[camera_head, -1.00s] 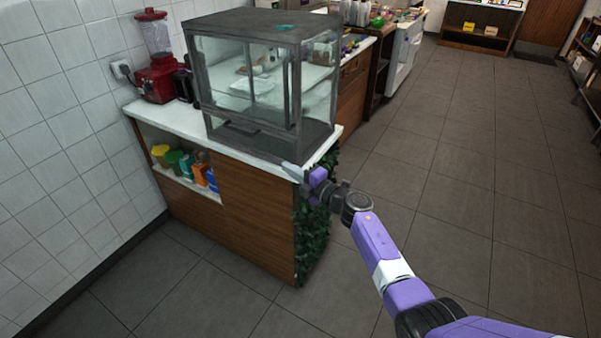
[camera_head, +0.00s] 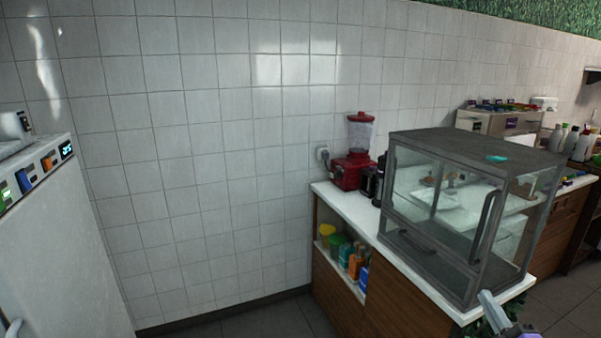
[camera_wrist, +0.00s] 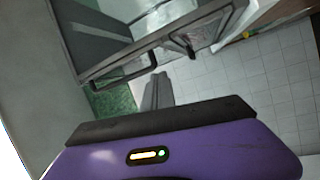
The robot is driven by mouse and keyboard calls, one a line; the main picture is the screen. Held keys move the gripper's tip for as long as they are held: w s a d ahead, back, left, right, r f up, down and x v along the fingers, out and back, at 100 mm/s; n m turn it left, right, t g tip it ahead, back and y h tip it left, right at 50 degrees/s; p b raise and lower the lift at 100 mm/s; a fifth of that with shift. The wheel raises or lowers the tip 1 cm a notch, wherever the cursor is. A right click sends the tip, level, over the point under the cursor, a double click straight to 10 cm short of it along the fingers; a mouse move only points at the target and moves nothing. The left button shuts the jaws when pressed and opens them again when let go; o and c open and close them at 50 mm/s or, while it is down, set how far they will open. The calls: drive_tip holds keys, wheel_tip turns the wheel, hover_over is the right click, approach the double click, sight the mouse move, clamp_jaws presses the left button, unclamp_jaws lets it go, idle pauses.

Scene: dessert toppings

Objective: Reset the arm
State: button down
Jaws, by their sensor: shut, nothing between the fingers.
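My gripper (camera_head: 492,305) is at the bottom right of the head view, close in front of the right front corner of the glass display case (camera_head: 440,195). Only its grey end and a bit of my purple wrist show there. In the wrist view my gripper (camera_wrist: 157,80) is shut and empty, its grey fingers together beyond the purple housing. The display case (camera_wrist: 100,45) fills the upper left of that view. Whether the fingers touch the case or counter cannot be told. The rest of my arm is out of the head view.
The case stands on a white-topped wooden counter (camera_head: 345,205) with a red blender (camera_head: 352,170) at its left end. Colourful containers (camera_head: 345,250) sit on its open shelf. A white appliance (camera_head: 60,240) is at far left. Tiled floor (camera_head: 265,325) lies clear between.

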drive_tip(key=s+a+m+g, duration=0.2)
drive_tip(key=s+a+m, duration=0.3)
drive_tip(key=s+a, duration=0.4)
drive_tip(key=s+a+m+g+y, duration=0.1)
drive_tip(key=s+a+m, duration=0.3)
drive_tip(key=s, duration=1.7)
drive_tip(key=s+a+m+g, duration=0.2)
drive_tip(key=s+a+m, duration=0.3)
drive_tip(key=s+a, duration=0.9)
drive_tip(key=shift+s+a+f+m+g, duration=0.2)
drive_tip(key=shift+s+f+m+g, duration=0.15)
drive_tip(key=shift+s, duration=0.65)
